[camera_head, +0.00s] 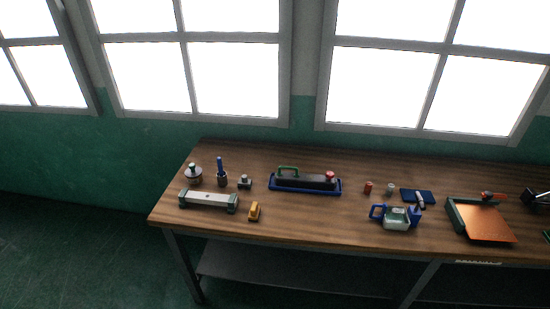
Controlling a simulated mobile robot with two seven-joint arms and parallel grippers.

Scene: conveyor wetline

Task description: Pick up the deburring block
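A small yellow-orange block (254,211) lies near the front edge of the wooden workbench (290,222), left of the middle. It may be the deburring block, but it is too small to be sure. A small grey and dark piece (244,182) stands just behind it. Neither of my grippers is in view, and nothing touches the yellow block.
A long pale bar with dark ends (208,200) lies left of the block. A blue tray (306,190) holds a dark bar behind it. A blue-handled container (396,218) and an orange plate (486,222) are to the right. Bare bench lies between.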

